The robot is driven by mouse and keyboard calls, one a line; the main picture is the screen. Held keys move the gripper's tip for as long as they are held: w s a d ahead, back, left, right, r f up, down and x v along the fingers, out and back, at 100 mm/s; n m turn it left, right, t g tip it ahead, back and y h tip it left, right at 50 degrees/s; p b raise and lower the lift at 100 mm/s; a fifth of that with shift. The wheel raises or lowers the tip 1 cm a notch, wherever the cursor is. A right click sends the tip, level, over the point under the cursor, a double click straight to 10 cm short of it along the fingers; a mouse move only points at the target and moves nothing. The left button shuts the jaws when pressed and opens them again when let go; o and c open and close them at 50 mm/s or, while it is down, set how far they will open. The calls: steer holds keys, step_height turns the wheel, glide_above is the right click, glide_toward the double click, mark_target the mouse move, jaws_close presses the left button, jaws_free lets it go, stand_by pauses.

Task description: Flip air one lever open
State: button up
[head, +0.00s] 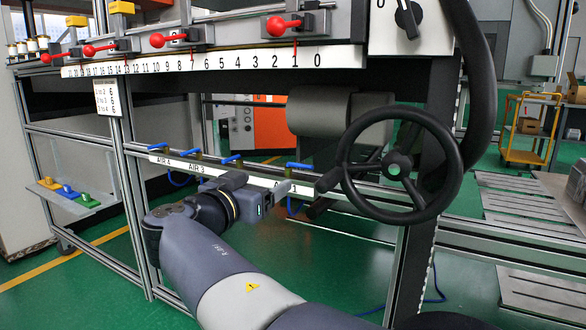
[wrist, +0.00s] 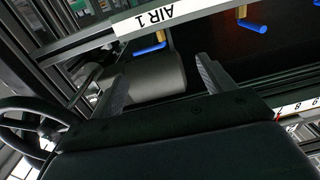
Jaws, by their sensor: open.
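The air one lever is a blue handle (wrist: 150,49) on a brass-coloured stem beside the white AIR 1 label (wrist: 158,15) in the wrist view. In the head view the nearest blue lever (head: 299,165) stands at the right end of the labelled rail. My gripper (wrist: 162,68) is open and empty, its two dark fingers spread towards the rail. The lever appears between and just beyond the fingertips, with no contact visible. In the head view my gripper (head: 303,196) is in front of the rail and partly covers the label strip.
A black handwheel (head: 400,166) stands close to the right of my gripper. Another blue lever (wrist: 252,26) sits further along the rail. A grey roller (head: 335,115) lies behind the rail. Red-knobbed levers (head: 284,26) line the panel above.

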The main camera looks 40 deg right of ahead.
steer(key=shift+v, duration=0.85)
steer(key=p+v, duration=0.2)
steer(key=v, duration=0.8)
steer(key=shift+s+a, duration=0.2)
steer(key=shift+a, duration=0.15)
